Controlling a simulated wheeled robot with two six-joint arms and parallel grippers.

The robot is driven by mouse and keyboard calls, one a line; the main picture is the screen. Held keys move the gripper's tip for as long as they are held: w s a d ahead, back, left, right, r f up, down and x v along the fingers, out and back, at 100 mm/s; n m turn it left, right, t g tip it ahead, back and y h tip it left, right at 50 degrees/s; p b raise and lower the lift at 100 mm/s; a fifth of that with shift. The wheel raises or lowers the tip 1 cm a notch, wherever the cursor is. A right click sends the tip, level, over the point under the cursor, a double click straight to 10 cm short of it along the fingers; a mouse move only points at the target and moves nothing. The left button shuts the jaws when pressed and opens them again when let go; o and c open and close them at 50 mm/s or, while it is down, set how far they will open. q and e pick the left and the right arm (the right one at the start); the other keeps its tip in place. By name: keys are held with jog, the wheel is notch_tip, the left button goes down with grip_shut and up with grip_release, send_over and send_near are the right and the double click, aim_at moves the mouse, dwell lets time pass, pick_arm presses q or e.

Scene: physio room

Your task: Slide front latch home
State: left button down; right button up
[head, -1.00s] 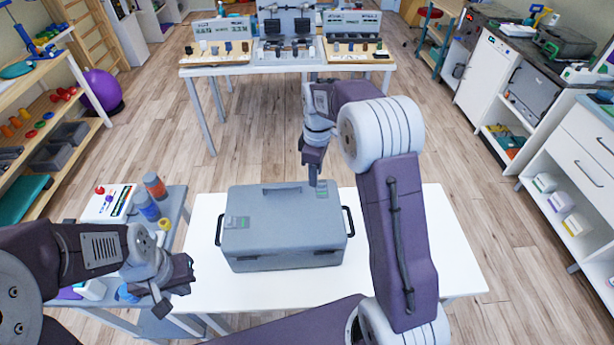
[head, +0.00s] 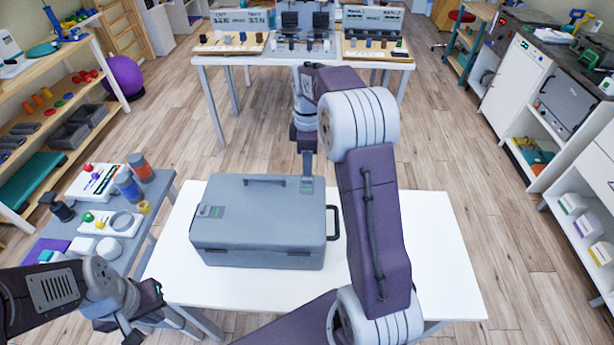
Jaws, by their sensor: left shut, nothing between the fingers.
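A grey case (head: 262,222) with a closed lid stands on a white table (head: 430,255). A latch plate with a green mark (head: 208,211) sits at the left of its lid, nearer me. A second small latch plate (head: 307,186) sits at the lid's right, further back. My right gripper (head: 307,172) points down at this second plate, its tip at or just above it; I cannot tell whether they touch. Its finger gap is not clear. My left gripper (head: 148,308) is shut and empty, low at the left, in front of and apart from the case.
A side table (head: 160,205) at the left holds bottles and small devices. A shelf (head: 60,150) stands further left, and cabinets (head: 515,75) stand at the right. A display table (head: 300,58) is behind. The white table's right part is clear.

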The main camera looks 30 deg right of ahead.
aim_at(307, 179)
notch_tip(307, 179, down, 6)
jog(key=shift+a+r, duration=0.1)
jog(key=shift+r, duration=0.05)
grip_shut()
jog(key=shift+r, duration=0.1)
dwell(1.3)
